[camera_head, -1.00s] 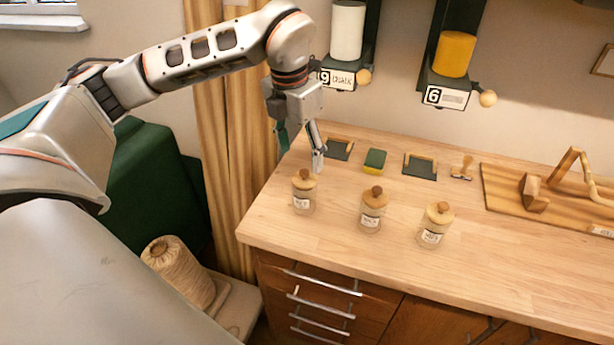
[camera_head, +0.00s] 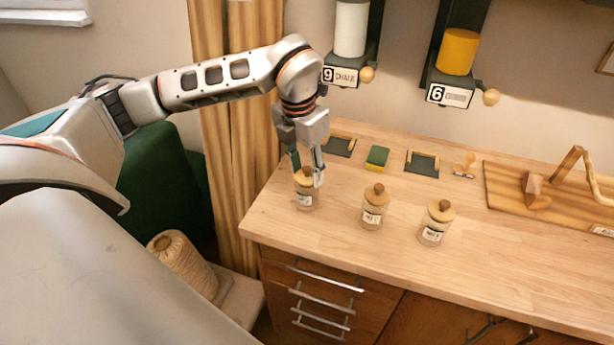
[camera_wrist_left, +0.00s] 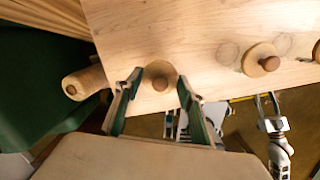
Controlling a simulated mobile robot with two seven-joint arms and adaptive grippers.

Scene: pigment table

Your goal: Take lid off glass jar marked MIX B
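Three glass jars with round wooden lids and knobs stand in a row on the table: a left jar (camera_head: 305,201), a middle jar (camera_head: 373,216) and a right jar (camera_head: 435,231). Their white labels are too blurred to read surely. My left gripper (camera_head: 307,170) points down over the left jar, open, its fingers on either side of the lid. The left wrist view shows this lid (camera_wrist_left: 158,72) between the spread fingertips (camera_wrist_left: 158,82), with gaps at both sides. My right gripper (camera_wrist_left: 266,100) appears small in the left wrist view, fingers apart and empty, beyond the table's front edge.
Behind the jars lie a green and yellow sponge (camera_head: 377,156), dark trays (camera_head: 422,163) and a small wooden stamp (camera_head: 465,166). A wooden board (camera_head: 505,190) with a frame is at right. The wooden tabletop (camera_head: 340,245) is clear in front of the jars.

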